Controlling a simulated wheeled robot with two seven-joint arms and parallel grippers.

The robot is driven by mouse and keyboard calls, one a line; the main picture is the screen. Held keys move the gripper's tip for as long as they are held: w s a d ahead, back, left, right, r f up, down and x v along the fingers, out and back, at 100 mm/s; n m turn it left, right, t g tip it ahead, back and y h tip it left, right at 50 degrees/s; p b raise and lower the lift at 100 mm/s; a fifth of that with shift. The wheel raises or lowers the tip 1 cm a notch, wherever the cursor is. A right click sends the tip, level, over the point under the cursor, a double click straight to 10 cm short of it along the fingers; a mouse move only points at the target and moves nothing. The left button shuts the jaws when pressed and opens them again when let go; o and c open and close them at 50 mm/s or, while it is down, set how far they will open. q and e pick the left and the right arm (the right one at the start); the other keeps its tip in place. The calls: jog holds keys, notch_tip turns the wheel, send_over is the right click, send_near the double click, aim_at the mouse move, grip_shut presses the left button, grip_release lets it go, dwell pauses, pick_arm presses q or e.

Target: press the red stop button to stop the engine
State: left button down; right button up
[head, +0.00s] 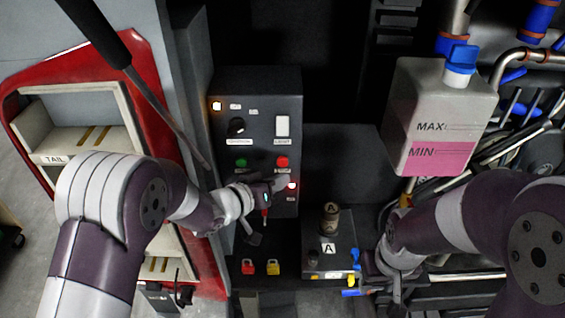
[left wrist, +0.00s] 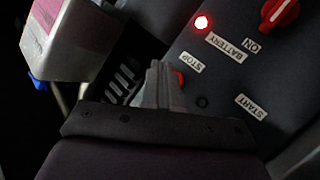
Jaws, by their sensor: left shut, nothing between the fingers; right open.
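The red stop button (head: 282,161) is on the dark upright control panel (head: 262,105), right of a green button (head: 241,162). My left gripper (head: 283,183) is shut and empty, its tips just below the red button in the head view. In the left wrist view the shut fingers (left wrist: 163,80) partly cover the red button (left wrist: 181,78), beside the STOP label (left wrist: 190,63). I cannot tell whether they touch it. My right gripper (head: 392,285) is open at the lower right, away from the panel.
A lit red lamp (head: 292,185) sits close to the left fingertips; it shows in the wrist view above the BATTERY label (left wrist: 224,46). A red switch (left wrist: 280,12) is nearby. A pink-filled tank (head: 440,115) and pipes stand right. A red and a yellow padlock-like item (head: 273,267) lie below.

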pick_arm(q)
jog(key=s, duration=0.3)
dwell(0.9)
